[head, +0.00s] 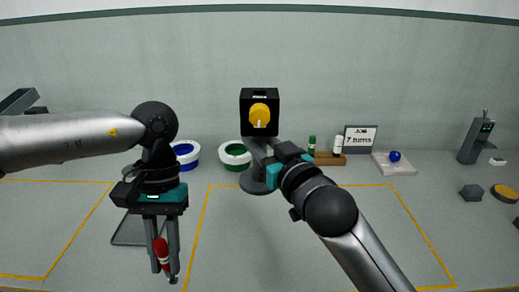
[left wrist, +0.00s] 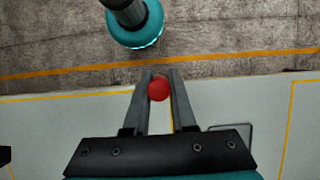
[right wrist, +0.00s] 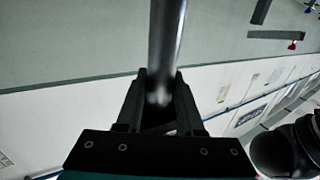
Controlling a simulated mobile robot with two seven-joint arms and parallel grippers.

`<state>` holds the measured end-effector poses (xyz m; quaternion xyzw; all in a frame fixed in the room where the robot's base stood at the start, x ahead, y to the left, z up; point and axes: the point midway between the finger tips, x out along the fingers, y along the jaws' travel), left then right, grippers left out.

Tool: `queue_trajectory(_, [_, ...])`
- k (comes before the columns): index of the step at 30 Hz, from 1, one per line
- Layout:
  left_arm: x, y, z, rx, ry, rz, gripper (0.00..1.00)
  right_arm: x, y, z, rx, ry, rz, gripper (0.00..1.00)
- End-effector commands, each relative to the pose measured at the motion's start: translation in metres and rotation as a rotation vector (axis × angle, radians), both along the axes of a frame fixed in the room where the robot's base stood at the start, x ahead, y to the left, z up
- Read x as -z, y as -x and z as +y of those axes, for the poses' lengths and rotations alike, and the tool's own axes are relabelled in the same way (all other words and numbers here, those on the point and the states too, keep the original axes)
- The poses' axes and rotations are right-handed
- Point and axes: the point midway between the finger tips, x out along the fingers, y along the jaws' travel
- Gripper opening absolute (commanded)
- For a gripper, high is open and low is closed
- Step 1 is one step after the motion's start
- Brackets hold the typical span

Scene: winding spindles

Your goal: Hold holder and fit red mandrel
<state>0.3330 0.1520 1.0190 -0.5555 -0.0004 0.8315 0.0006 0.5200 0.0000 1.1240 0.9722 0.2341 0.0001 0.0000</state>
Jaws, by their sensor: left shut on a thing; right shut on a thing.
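The red mandrel (head: 161,250) is a small red rod, clamped between the fingers of my left gripper (head: 166,262), which points down over the front left of the table. In the left wrist view the mandrel's round red end (left wrist: 159,88) shows between the fingertips. The holder (head: 259,96) is a black block with a yellow knob, on a grey post with a round base (head: 253,183). My right gripper (head: 266,160) is shut on the post below the block. The grey post (right wrist: 166,45) also runs between the fingers in the right wrist view. The mandrel and holder are well apart.
A blue-and-white ring (head: 186,153) and a green-and-white ring (head: 234,155) stand behind. A dark tray (head: 127,232) lies under my left arm. A "7 turns" sign (head: 360,139), a white plate with a blue ball (head: 395,158) and a grey device (head: 475,140) stand right.

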Motion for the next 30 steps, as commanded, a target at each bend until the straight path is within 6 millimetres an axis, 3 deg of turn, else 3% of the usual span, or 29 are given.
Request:
queue_trajectory(10, [0.001, 0.0, 0.0, 0.0, 0.0, 0.0, 0.0, -0.001, 0.0, 0.0, -0.001, -0.003, -0.005, 0.0])
queue_trajectory(30, [0.029, 0.0, 0.0, 0.0, 0.0, 0.0, 0.0, 0.051, 0.0, 0.0, 0.0, -0.003, -0.004, 0.0])
